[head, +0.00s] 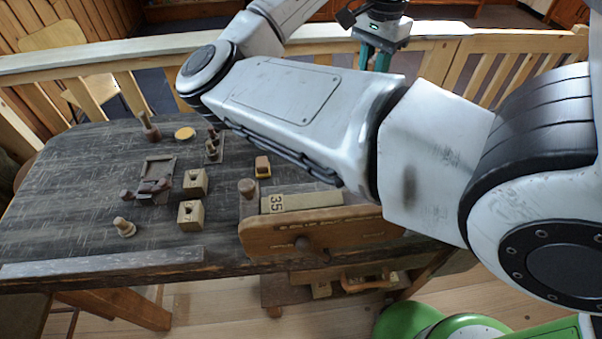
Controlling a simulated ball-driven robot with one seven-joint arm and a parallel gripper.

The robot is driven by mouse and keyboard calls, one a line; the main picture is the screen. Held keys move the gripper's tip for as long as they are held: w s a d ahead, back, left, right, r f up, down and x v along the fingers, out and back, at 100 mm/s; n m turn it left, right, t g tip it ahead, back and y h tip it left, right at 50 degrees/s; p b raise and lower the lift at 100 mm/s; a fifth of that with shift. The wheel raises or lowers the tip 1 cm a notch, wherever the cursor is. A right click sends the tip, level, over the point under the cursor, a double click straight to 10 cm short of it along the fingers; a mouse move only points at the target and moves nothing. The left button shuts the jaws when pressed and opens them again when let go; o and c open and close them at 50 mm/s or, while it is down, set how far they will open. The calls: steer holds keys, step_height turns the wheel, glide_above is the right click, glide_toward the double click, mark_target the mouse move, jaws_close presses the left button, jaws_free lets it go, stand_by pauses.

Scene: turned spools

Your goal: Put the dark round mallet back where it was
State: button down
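A turned brown piece with a wide round foot and a thin handle pointing up (149,127) stands near the far left edge of the table; it looks like the round mallet, but I cannot be sure. A small dark upright turned piece (213,142) stands on a little grey tray further right and is another possible match. My gripper (374,60) is at the top, beyond the table near the railing, pointing down. Its two teal fingers are apart, with nothing visible between them. My arm hides the fingertips.
The dark table (60,185) also holds a yellow disc (185,133), two holed wooden blocks (195,182), a square grey tray (158,162) and a pale turned piece (124,227). A wooden board with a knob (340,230) stands at the front right. Bare table lies at left.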

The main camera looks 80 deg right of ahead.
steer(key=shift+w+f, duration=0.25)
steer(key=shift+f, duration=0.4)
steer(key=w+a+f, duration=0.2)
steer(key=w+f, duration=1)
steer(key=w, duration=0.1)
steer(key=shift+a+f+p, duration=0.35)
steer(key=shift+a, duration=0.05)
steer(key=shift+w, duration=0.1)
steer(key=shift+f, duration=0.2)
steer(key=c, duration=0.9)
jaws_free()
steer(key=shift+r, duration=0.1)
